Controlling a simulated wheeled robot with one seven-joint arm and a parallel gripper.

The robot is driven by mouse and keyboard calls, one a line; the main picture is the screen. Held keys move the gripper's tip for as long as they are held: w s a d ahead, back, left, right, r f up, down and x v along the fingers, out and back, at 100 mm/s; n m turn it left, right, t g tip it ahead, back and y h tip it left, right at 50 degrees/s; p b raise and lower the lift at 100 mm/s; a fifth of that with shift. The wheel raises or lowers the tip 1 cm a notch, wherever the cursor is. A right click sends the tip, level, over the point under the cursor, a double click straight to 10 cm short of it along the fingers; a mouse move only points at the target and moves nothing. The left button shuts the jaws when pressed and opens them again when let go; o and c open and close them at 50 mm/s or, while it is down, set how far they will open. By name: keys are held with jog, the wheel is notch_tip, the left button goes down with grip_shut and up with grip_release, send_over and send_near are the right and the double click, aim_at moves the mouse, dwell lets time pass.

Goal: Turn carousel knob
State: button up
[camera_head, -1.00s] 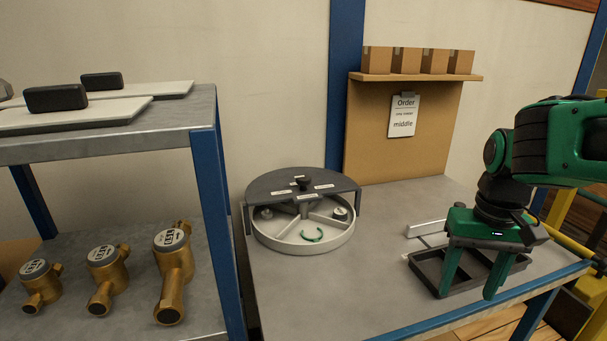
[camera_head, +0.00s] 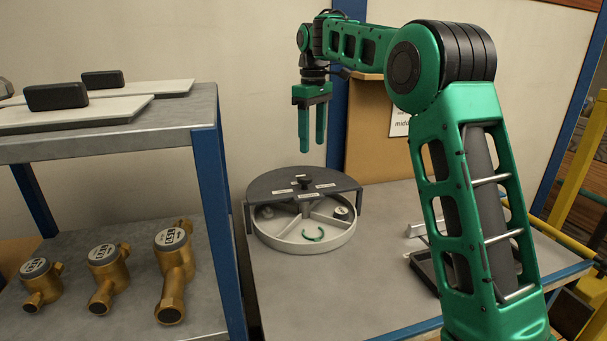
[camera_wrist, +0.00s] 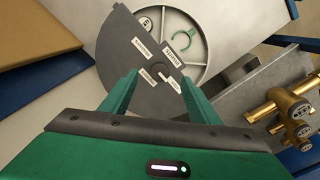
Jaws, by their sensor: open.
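The carousel (camera_head: 304,240) is a round light-grey tray with compartments, standing on the grey table. A dark half-round cover (camera_head: 275,187) with white labels lies over its back part. The dark carousel knob (camera_head: 303,181) stands up at the middle; it also shows in the wrist view (camera_wrist: 161,70). A green C-shaped ring (camera_head: 313,235) lies in a front compartment, and small parts sit in the side compartments. My gripper (camera_head: 311,147) is open and empty, pointing down above the carousel, apart from the knob. In the wrist view my gripper (camera_wrist: 160,82) has its fingers either side of the knob's line of sight.
A shelf (camera_head: 100,135) at left carries brass meters (camera_head: 172,270) below and white plates with black blocks on top. A dark tray (camera_head: 428,272) is partly hidden behind my arm. A cardboard-coloured panel (camera_head: 375,150) stands behind the carousel.

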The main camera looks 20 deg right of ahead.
aim_at(304, 176)
jog(key=shift+n, duration=0.4)
jog(key=f, duration=0.3)
jog(key=w+a+f, duration=0.1)
jog(key=f, duration=0.7)
jog(key=shift+w+a, duration=0.35)
jog(key=shift+a, duration=0.05)
jog(key=c, duration=1)
